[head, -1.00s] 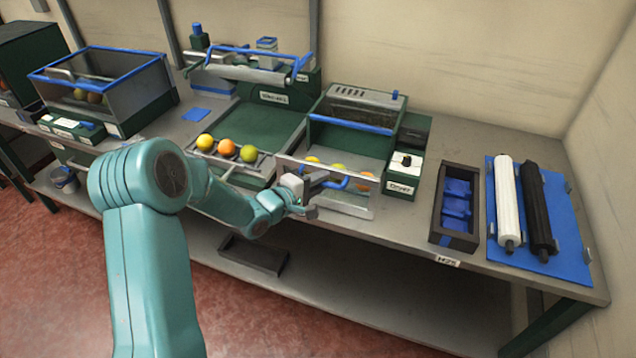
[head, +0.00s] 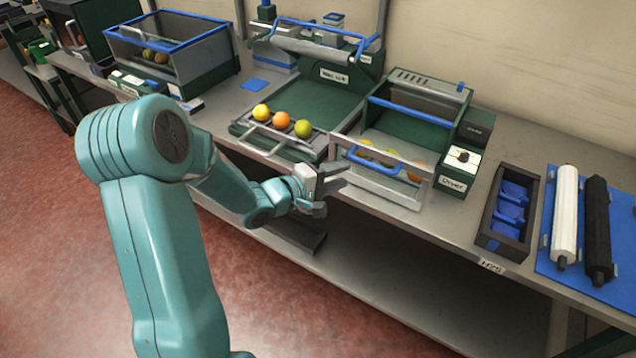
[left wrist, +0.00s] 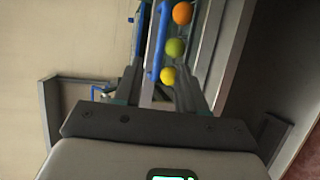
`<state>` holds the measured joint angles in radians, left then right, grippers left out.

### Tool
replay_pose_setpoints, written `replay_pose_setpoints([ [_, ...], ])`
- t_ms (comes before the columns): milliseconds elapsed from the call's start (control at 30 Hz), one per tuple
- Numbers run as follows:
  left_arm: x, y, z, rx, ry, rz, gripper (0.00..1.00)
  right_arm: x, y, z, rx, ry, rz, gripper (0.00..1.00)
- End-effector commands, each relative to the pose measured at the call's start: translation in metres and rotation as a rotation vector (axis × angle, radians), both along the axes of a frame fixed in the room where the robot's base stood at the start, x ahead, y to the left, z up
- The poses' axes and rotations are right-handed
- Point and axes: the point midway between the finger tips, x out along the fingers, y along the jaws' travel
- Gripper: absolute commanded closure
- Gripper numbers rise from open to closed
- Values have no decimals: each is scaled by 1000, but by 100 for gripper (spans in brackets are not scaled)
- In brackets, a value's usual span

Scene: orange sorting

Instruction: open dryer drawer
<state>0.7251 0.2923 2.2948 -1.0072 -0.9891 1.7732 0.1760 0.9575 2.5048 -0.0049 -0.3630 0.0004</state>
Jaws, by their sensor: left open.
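The dryer (head: 410,118) is a green box with a blue bar, left of its "Dryer" label (head: 454,184). Its drawer stands out toward the front, with a clear front panel (head: 405,190) and a blue handle (head: 372,162). Yellow, green and orange fruit show behind the panel. My left gripper (head: 338,190) is open and empty, in front and to the left of the handle, apart from it in the head view. In the left wrist view the open fingers (left wrist: 160,88) point toward the blue handle (left wrist: 157,42) and the fruit. My right gripper is not in view.
Left of the dryer, a green machine's tray (head: 275,143) holds three fruits. A dark box with blue inserts (head: 487,235) and a blue mat (head: 545,262) with white and black rollers lie to the right. The bench edge runs below; red floor is open in front.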

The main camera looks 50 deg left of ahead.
Motion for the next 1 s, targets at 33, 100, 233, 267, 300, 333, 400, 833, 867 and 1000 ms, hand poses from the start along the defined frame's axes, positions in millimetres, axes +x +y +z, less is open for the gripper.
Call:
replay_pose_setpoints([
  [33,-13,3,2,2,0,6,60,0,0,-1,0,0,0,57],
  [100,-27,6,5,2,0,5,60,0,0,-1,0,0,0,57],
  [233,-46,9,9,2,0,3,60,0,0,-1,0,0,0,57],
  [267,-50,9,10,2,0,3,60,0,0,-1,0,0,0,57],
  [300,-53,10,11,1,0,3,60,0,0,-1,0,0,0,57],
  [333,-55,10,11,0,0,2,60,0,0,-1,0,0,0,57],
  [400,-58,10,11,-1,0,1,60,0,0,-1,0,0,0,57],
  [833,-58,10,12,-1,0,0,60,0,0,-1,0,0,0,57],
  [867,-58,10,12,-1,0,0,60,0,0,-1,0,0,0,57],
  [1000,-56,5,13,-1,-4,-12,60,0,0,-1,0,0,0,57],
])
